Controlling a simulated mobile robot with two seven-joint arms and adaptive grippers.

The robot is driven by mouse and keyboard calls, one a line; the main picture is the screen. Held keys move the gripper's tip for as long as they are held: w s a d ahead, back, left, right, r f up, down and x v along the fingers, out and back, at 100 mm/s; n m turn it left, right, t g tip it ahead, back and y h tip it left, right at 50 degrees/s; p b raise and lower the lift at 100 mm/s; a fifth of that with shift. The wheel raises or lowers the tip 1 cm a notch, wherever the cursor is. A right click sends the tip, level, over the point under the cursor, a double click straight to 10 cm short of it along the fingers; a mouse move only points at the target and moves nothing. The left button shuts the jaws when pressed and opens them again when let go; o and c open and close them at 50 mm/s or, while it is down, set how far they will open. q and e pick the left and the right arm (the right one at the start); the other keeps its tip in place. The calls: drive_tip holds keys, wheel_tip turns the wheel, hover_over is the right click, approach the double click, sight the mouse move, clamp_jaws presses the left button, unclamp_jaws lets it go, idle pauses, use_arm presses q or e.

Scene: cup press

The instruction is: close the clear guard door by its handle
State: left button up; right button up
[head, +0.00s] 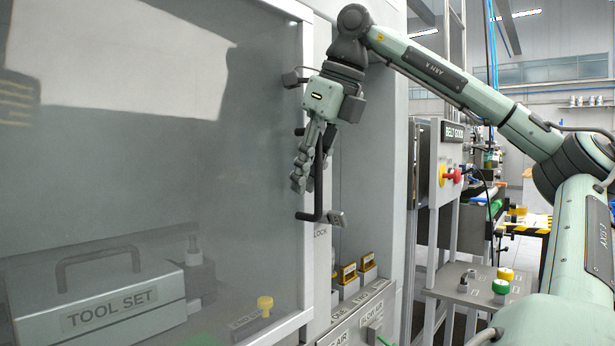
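The clear guard door (160,190) fills the left of the head view, with a pale frame along its right edge. Its handle (319,195) is a dark upright bar with bent ends at that edge. My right gripper (300,180) points down at the handle. Its fingers overlap the bar's upper part and appear just left of it. I cannot tell whether they touch or enclose it, or how far apart they are. My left gripper is not in view.
A tool set box (105,300) and a yellow knob (265,303) show through the door. Yellow-topped parts (348,274) sit right of the door frame. A post with a red emergency button (453,175) and a button panel (478,287) stand farther right.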

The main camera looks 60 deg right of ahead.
drive_tip(key=o, duration=0.3)
drive_tip(key=shift+w+a, duration=0.15)
drive_tip(key=shift+a, duration=0.1)
drive_tip(key=shift+o, duration=0.2)
drive_tip(key=shift+d, duration=0.1)
drive_tip(key=v, duration=1.2)
